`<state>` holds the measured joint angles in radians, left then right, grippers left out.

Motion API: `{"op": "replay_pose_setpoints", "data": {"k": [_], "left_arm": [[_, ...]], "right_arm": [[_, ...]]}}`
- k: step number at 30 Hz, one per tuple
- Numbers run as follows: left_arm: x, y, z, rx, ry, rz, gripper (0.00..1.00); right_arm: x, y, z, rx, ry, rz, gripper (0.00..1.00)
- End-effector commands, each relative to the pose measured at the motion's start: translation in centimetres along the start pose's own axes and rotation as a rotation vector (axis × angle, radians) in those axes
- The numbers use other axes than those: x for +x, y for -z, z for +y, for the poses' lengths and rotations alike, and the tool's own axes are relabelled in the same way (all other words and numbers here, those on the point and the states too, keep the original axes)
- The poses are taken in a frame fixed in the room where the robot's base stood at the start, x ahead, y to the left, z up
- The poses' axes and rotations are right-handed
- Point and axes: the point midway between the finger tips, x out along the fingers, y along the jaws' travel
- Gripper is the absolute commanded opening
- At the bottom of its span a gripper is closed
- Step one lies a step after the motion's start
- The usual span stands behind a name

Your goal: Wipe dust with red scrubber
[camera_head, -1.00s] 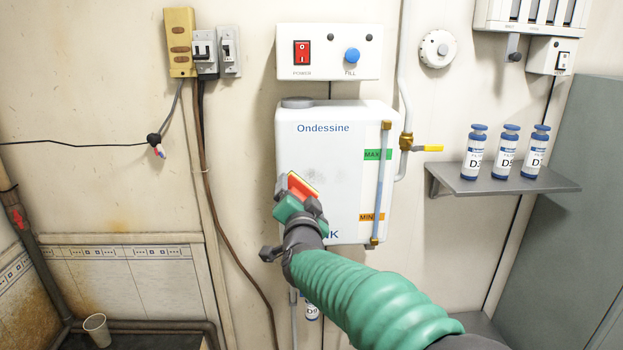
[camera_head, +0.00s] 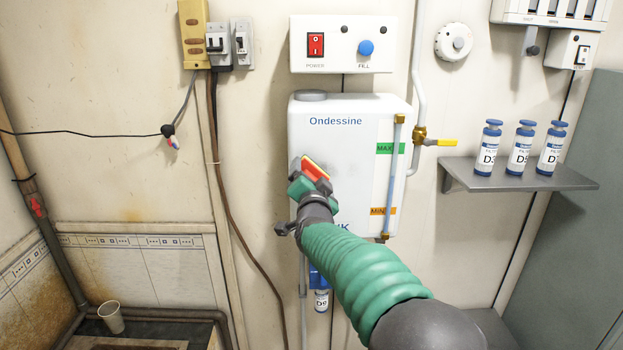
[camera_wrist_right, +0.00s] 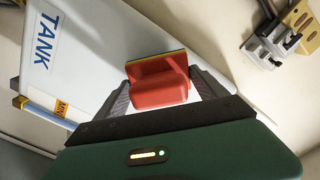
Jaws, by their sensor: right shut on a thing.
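The red scrubber (camera_head: 314,168) has a yellowish edge pad and is in my right gripper (camera_head: 307,185), in front of the white tank (camera_head: 345,110). In the right wrist view the red scrubber (camera_wrist_right: 158,82) sits between the two dark fingers of my right gripper (camera_wrist_right: 160,92), its pad side facing the tank (camera_wrist_right: 100,35). I cannot tell whether the pad touches the tank. A faint grey dust smudge (camera_head: 343,158) shows on the tank front right of the scrubber. My left gripper is not in view.
A sight tube (camera_head: 391,180) runs down the tank's right side, near a yellow valve handle (camera_head: 441,142). A power panel (camera_head: 341,44) hangs above. Several bottles include three on the right shelf (camera_head: 520,178). A cup (camera_head: 111,316) stands at lower left.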

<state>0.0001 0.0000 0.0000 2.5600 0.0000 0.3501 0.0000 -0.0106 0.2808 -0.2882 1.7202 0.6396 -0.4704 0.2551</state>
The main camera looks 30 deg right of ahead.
Motion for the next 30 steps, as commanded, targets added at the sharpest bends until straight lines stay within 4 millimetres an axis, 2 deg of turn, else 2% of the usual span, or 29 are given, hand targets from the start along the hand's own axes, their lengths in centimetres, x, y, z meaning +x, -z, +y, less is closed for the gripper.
{"op": "replay_pose_setpoints", "data": {"k": [30], "left_arm": [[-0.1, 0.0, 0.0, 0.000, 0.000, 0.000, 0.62]], "right_arm": [[1.7, 0.1, 0.0, -0.001, 0.001, 0.001, 0.49]]}}
